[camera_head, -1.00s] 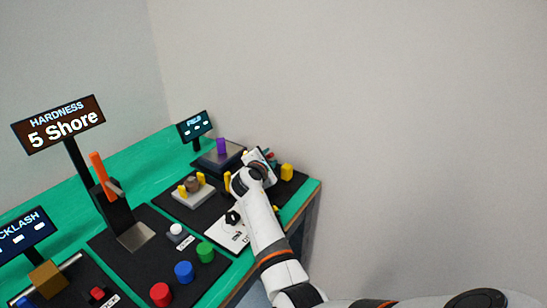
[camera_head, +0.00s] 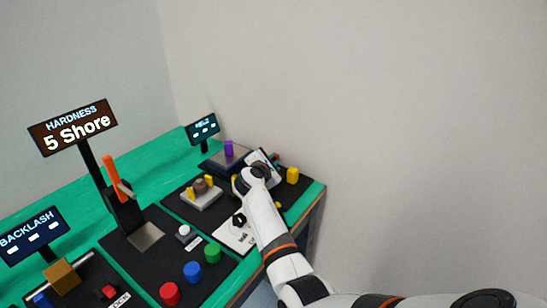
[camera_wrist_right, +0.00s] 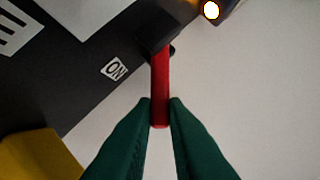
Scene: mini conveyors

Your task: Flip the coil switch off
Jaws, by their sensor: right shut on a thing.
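The coil switch's red lever (camera_wrist_right: 160,75) shows in the right wrist view, rising from a dark base (camera_wrist_right: 157,33). A white "ON" label (camera_wrist_right: 114,69) lies to the left of the lever. My right gripper (camera_wrist_right: 160,110) has its green fingers closed on the free end of the red lever, one on each side. In the head view my right arm reaches to the far right corner of the table, and its wrist hides most of the switch and the fingers. My left gripper is not in view.
The green table (camera_head: 150,160) carries black panels. A yellow block (camera_head: 292,175) stands right of my right wrist. A purple knob (camera_head: 228,148), the field screen (camera_head: 202,130) and the hardness sign (camera_head: 73,127) stand left. Red, blue and green buttons (camera_head: 192,271) are in front.

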